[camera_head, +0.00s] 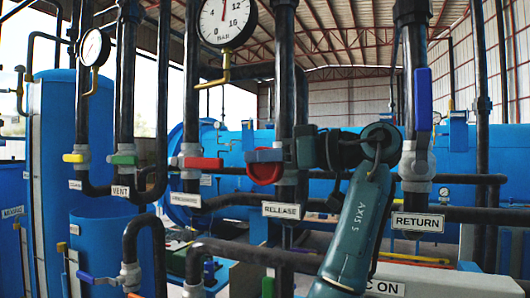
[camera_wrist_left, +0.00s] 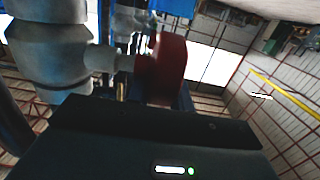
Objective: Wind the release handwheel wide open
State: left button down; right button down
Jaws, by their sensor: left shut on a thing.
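The release handwheel (camera_head: 265,173) is red and round, on the dark vertical pipe above the RELEASE label (camera_head: 282,210). My left gripper (camera_head: 279,155) is at the wheel, its arm reaching up from below right. It is shut on the wheel, partly covering its upper side. In the left wrist view the red wheel (camera_wrist_left: 166,70) shows nearly edge-on, on a stem from a pale grey valve body (camera_wrist_left: 50,50). The dark gripper body (camera_wrist_left: 150,135) fills the bottom of that view, and the fingertips are hidden. My right gripper is not in view.
Another red handle (camera_head: 203,163) is on the pipe to the left, and a green one (camera_head: 123,160) is above the VENT label. A pressure gauge (camera_head: 227,20) hangs above. The RETURN pipe with its blue lever (camera_head: 423,100) stands close to the right of my wrist.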

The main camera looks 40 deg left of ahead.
pick_arm(q)
jog(key=shift+r+t+h+p, duration=0.3)
jog(key=shift+h+p, duration=0.3)
jog(key=shift+p, duration=0.1)
jog(key=shift+a+t+h+p, duration=0.2)
jog(key=shift+t+h+p, duration=0.1)
jog(key=shift+h+p, duration=0.9)
jog(key=shift+a+f+h+p, duration=0.1)
jog(key=shift+f+h+p, duration=0.1)
jog(key=shift+h+p, duration=0.3)
jog(key=shift+s+f+t+h, duration=0.1)
jog(key=shift+f+t+h, duration=0.05)
jog(key=shift+t+h, duration=0.25)
jog(key=shift+p, duration=0.3)
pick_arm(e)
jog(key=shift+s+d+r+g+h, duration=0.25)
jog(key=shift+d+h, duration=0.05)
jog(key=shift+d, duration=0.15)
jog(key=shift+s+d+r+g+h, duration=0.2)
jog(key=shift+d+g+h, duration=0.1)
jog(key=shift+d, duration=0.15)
pick_arm(q)
jog(key=shift+a, duration=0.1)
jog(key=c, duration=1.2)
grip_release()
jog(key=shift+f, duration=0.1)
jog(key=shift+c, duration=0.2)
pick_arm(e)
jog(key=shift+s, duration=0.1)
